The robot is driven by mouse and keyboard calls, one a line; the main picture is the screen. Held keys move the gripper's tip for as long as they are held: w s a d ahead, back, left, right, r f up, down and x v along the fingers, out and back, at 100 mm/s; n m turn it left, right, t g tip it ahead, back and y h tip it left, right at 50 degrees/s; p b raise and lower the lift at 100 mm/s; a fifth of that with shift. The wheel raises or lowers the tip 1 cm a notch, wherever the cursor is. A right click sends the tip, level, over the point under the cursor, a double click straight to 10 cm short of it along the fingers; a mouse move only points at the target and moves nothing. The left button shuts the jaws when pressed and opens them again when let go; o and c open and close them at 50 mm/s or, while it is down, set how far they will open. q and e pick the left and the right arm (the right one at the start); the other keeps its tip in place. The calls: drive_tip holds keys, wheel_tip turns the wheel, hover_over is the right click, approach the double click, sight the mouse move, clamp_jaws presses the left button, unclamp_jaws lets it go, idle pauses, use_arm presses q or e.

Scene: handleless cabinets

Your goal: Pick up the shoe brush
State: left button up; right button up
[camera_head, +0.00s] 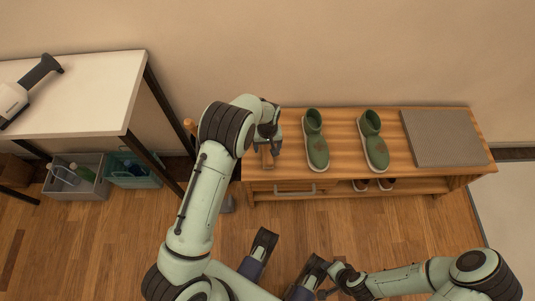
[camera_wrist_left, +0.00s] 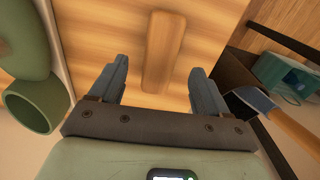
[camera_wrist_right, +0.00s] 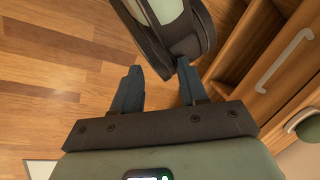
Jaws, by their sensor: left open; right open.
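The shoe brush is a brown wooden block (camera_wrist_left: 162,50) lying on the wooden bench top, seen in the left wrist view between my open fingers. In the head view the brush (camera_head: 267,156) shows at the left end of the bench, partly hidden by my gripper. My left gripper (camera_wrist_left: 157,85) is open above the brush, with a finger on either side of it and wood showing between. My right gripper (camera_wrist_right: 160,88) is open and empty, low over the floor in front of the bench; it shows near the bottom of the head view.
The wooden bench (camera_head: 345,170) also holds two green boots (camera_head: 315,142) (camera_head: 373,141) and a grey ribbed mat (camera_head: 444,137). A drawer handle (camera_head: 281,190) is on its front. A white table (camera_head: 85,95) with a handheld appliance (camera_head: 30,88) stands left, with bins (camera_head: 75,178) beneath.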

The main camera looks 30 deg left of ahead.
sight(267, 151)
use_arm(q)
wheel_tip(267, 151, down, 5)
drive_tip(key=shift+w+a+f+b, duration=0.1)
drive_tip(key=shift+w+a+b, duration=0.05)
drive_tip(key=shift+b, duration=0.6)
drive_tip(key=c, duration=1.1)
use_arm(e)
drive_tip(key=shift+w+d+f+t, duration=0.2)
drive_tip(key=shift+w+d+f, duration=0.1)
drive_tip(key=shift+w+f, duration=0.25)
drive_tip(key=shift+w+d+f+t, duration=0.2)
drive_tip(key=shift+w+d+f, duration=0.1)
drive_tip(key=shift+w, duration=0.3)
use_arm(q)
drive_tip(key=shift+r, duration=0.2)
use_arm(e)
drive_tip(key=shift+a, duration=0.1)
use_arm(q)
wheel_tip(267, 151, up, 20)
drive_tip(key=p, duration=0.4)
drive_tip(key=shift+f, duration=0.1)
use_arm(e)
drive_tip(key=s+a+r+g, duration=0.2)
drive_tip(key=s+a+r, duration=0.1)
drive_tip(key=s+r, duration=0.2)
drive_tip(key=shift+s+r+y, duration=0.15)
drive_tip(key=shift+s+y, duration=0.15)
drive_tip(key=shift+s, duration=0.5)
